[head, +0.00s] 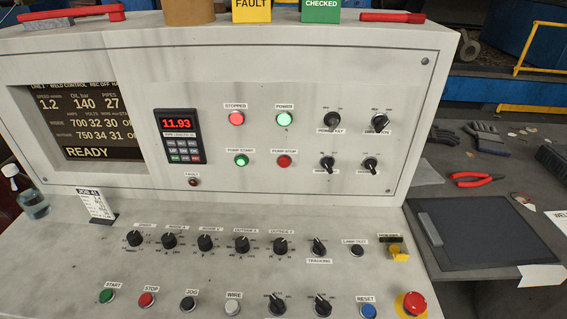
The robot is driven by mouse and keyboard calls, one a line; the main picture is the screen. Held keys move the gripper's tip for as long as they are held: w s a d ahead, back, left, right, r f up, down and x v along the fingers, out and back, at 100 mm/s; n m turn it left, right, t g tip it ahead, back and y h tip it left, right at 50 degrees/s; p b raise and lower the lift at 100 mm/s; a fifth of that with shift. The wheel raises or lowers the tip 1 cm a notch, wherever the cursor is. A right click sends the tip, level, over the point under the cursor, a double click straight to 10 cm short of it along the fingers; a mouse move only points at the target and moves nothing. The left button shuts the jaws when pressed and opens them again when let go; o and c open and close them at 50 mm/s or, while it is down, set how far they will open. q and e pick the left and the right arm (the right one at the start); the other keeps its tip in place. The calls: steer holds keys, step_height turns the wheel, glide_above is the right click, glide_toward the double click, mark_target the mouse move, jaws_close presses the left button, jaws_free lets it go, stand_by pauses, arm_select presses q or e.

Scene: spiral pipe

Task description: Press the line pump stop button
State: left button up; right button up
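The red pump stop button (284,161) sits on the upright panel, under a small label reading PUMP STOP. The green pump start button (241,160) is to its left and looks lit. Above them are a red light (236,118) labelled STOPPED, which glows, and a green light (284,119) labelled POWER, also glowing. A separate red button (146,299) labelled STOP is on the sloping desk at the lower left. Neither of my grippers shows in the head view. Nothing covers the pump stop button.
A digital meter (178,137) reads 11.93, beside a screen (85,121) showing READY. Several knobs line the desk. A red mushroom button (414,303) is at the lower right. Red pliers (474,179) and a dark tray (470,233) lie on the right bench.

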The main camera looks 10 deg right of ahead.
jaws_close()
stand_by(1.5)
